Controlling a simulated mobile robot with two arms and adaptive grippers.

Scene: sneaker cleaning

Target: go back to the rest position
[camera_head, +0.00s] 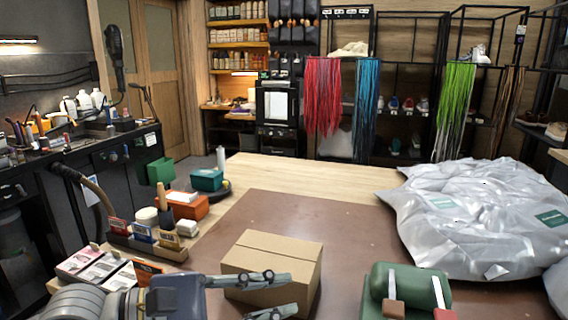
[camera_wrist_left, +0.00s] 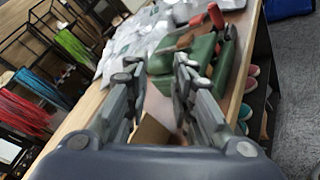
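My left gripper (camera_head: 286,295) comes in from the lower left of the head view, in front of a closed cardboard box (camera_head: 265,252). Its two fingers point right and stand apart, with nothing seen between them. The left wrist view also shows the left gripper (camera_wrist_left: 155,70) with its fingers spread. Part of the cardboard box (camera_wrist_left: 150,132) shows low between the fingers there; I cannot tell whether they touch it. My right gripper is in neither view.
The brown mat (camera_head: 350,222) lies on the wooden table. A green case (camera_head: 378,280) sits at the front right, and silver bags (camera_head: 480,215) fill the right side. A card holder (camera_head: 140,243) and an orange box (camera_head: 190,208) stand at left. The mat behind the cardboard box is clear.

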